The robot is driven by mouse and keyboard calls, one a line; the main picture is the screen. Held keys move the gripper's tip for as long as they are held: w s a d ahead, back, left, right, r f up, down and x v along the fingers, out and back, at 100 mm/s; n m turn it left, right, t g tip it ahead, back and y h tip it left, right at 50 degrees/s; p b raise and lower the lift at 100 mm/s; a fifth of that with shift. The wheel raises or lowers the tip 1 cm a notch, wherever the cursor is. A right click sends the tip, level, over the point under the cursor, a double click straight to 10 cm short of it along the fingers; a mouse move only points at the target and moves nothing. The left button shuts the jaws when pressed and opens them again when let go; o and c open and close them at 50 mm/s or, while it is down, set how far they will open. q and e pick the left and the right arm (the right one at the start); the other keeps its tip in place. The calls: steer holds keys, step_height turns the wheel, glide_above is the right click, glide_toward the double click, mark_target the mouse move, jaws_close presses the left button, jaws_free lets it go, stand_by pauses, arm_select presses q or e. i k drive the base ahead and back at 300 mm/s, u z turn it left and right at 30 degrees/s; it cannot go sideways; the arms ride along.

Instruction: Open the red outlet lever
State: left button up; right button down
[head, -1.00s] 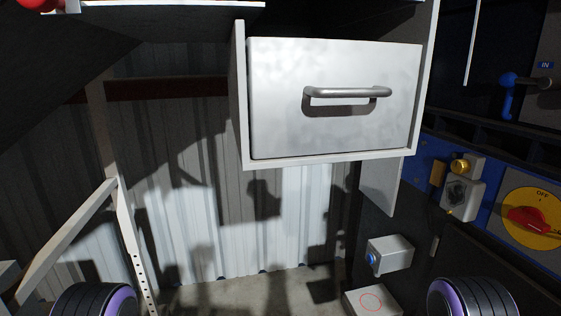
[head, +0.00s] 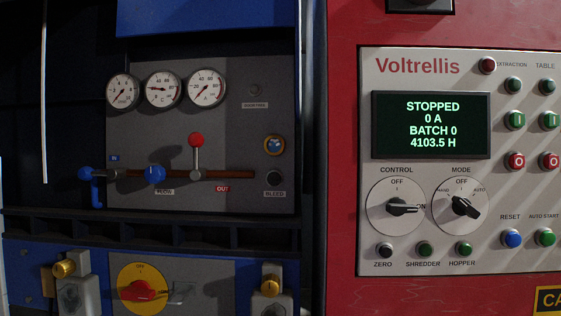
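The red outlet lever (head: 196,140) is on the grey gauge panel in the head view, left of centre. Its red knob is at the top of a short grey stem that stands upright on a brown horizontal pipe (head: 222,174), just above the red OUT label (head: 222,188). A blue valve handle (head: 154,174) is on the same pipe to the left, and a blue lever (head: 93,176) is at the pipe's left end by the IN label. Neither of my grippers is in view.
Three round gauges (head: 163,90) are above the pipe. A dark ledge (head: 150,232) runs below the panel, with a yellow and red rotary switch (head: 138,289) under it. A red cabinet with a control panel and lit display (head: 432,124) stands to the right.

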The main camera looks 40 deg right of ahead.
mark_target(195, 139)
steer(key=u, duration=2.55)
steer(key=k, duration=0.75)
steer(key=z, duration=1.25)
steer(key=i, duration=0.5)
steer(key=u, duration=0.05)
